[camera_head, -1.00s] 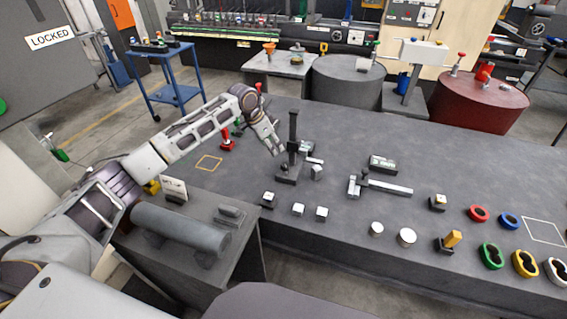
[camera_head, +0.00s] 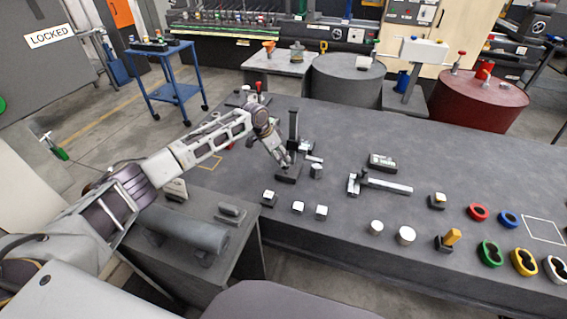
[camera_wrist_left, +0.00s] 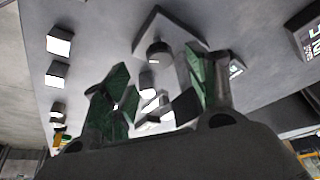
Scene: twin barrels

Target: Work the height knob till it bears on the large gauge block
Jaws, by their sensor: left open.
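A dark height stand with an upright post (camera_head: 293,128) and a flat base (camera_head: 287,179) stands on the grey bench. A small grey block or cylinder (camera_head: 316,171) stands just right of its base. Three small white-topped blocks (camera_head: 298,207) sit in a row in front; which is the large gauge block I cannot tell. My left gripper (camera_head: 285,162) is close by the left of the post, above the base. In the left wrist view its green-lined fingers (camera_wrist_left: 155,92) are spread apart, with the stand beyond them. The height knob is not clear. My right gripper is not in view.
White cylinders (camera_head: 406,235) and coloured rings (camera_head: 479,213) are farther right. A side table with a grey cylinder (camera_head: 188,230) stands at front left. The bench's back right is clear.

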